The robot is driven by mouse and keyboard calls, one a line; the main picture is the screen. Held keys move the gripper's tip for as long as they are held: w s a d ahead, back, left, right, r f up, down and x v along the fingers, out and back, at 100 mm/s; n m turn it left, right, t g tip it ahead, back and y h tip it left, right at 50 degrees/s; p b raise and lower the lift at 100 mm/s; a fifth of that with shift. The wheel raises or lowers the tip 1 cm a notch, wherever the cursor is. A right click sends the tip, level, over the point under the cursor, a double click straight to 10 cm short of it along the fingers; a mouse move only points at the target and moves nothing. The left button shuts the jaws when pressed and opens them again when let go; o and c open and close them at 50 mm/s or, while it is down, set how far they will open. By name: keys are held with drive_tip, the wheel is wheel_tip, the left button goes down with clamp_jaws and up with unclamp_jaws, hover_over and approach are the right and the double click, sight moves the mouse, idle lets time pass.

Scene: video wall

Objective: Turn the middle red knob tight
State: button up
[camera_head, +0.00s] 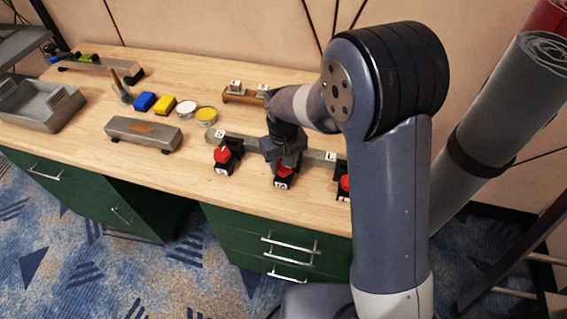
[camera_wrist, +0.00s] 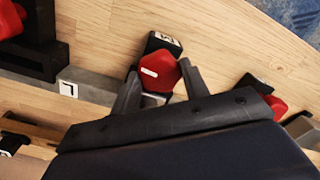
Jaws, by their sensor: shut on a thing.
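Three red knobs on black mounts stand in a row along a grey bar on the wooden bench. The middle red knob (camera_head: 284,171) is partly hidden by my gripper (camera_head: 285,160), which reaches down over it. In the wrist view, the middle red knob (camera_wrist: 162,70) has a white mark on its face and a white label on its mount. My gripper (camera_wrist: 160,76) is shut on this knob, one finger on each side. The left red knob (camera_head: 222,155) stands free. The right red knob (camera_head: 344,182) is partly hidden behind my arm.
The grey bar (camera_head: 255,146) carries white labels. Grey rolls (camera_head: 510,95) lean at the right.

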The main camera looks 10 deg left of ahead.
drive_tip(key=shift+m, duration=0.4)
drive_tip(key=o, duration=0.7)
drive_tip(key=shift+r, duration=0.1)
wheel_tip(320, 180, up, 11)
drive_tip(key=shift+b, duration=0.3)
drive_tip(key=shift+f, duration=0.2)
